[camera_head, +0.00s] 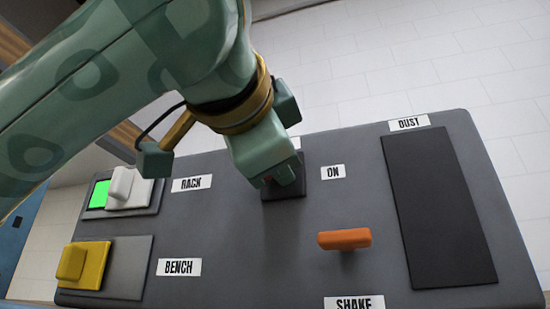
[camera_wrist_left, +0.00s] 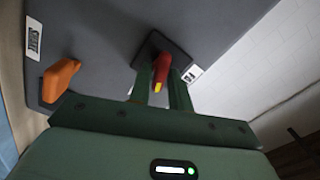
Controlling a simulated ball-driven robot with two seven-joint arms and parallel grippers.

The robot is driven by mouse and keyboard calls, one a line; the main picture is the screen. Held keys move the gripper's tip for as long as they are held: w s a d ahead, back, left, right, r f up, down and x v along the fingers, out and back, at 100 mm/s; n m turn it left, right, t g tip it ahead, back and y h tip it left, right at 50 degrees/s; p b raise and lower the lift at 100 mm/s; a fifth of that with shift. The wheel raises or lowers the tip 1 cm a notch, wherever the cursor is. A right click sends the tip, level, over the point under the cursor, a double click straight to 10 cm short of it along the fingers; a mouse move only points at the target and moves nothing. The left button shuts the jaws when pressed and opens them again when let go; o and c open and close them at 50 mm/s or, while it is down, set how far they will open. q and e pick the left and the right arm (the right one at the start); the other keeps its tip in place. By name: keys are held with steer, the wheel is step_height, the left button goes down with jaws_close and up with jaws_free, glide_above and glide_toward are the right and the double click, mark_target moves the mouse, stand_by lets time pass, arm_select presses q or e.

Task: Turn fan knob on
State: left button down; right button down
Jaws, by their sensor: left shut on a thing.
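A red knob with a yellow tip (camera_wrist_left: 161,70) stands on a small square black plate (camera_wrist_left: 150,48) in the left wrist view. The black plate also shows in the head view (camera_head: 291,190), beside the white ON label (camera_head: 333,171). My left gripper (camera_head: 277,182) reaches down onto this plate and hides nearly all of the knob in the head view. In the left wrist view the left gripper's fingers (camera_wrist_left: 160,88) stand on either side of the red knob, shut on it. No label reading FAN can be made out. My right gripper is not in view.
The grey panel (camera_head: 220,255) also bears an orange handle (camera_head: 345,239), a white switch (camera_head: 120,186) with a lit green patch by the RACK label (camera_head: 192,183), a yellow switch (camera_head: 84,264) by BENCH, and a long black strip (camera_head: 440,210) below DUST.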

arm_select(q)
steer(key=m, duration=0.4)
steer(key=shift+f+m, duration=0.15)
steer(key=shift+m, duration=0.15)
stand_by(0.4)
steer(key=c, duration=1.4)
jaws_free()
steer(key=shift+c, duration=0.2)
steer(key=shift+s, duration=0.1)
